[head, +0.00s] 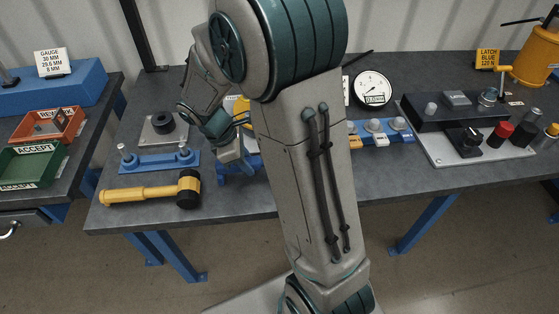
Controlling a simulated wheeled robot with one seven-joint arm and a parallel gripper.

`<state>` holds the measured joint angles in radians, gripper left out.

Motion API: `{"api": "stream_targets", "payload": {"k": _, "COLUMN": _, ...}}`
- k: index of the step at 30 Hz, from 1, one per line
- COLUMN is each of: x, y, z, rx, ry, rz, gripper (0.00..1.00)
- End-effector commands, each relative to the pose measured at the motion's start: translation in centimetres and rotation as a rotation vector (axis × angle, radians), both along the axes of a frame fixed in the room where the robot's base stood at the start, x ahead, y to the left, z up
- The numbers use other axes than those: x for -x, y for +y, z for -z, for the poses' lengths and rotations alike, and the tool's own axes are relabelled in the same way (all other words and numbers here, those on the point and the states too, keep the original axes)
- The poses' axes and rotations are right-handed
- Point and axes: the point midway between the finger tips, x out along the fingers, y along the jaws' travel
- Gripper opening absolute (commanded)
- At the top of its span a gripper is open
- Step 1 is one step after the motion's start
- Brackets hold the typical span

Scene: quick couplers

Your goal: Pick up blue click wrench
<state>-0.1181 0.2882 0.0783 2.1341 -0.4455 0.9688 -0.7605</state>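I cannot single out a blue click wrench with certainty. Part of a blue item (241,166), possibly a stand or tool, shows just below and right of my gripper (232,152). My gripper is over the middle-left of the grey workbench (225,195), pointing down. My own arm hides much of the bench centre, and the fingers are too small and covered to tell whether they are open or hold anything. A blue bar-shaped fixture (160,163) with two upright knobs lies left of the gripper.
A yellow mallet (140,194) with a black head lies at the front left. A dial gauge (372,89) and a blue block with knobs (381,139) stand right of my arm. A fixture plate (480,151) is farther right. Red (48,126) and green (35,165) trays sit on the left table.

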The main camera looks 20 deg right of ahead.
Motion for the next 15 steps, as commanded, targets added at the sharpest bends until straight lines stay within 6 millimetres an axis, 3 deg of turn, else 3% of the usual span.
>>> {"api": "stream_targets", "payload": {"k": 15, "x": -0.03, "y": 0.00, "z": -0.69, "rx": 0.001, "ry": -0.001, "rz": 0.001, "gripper": 0.00}}
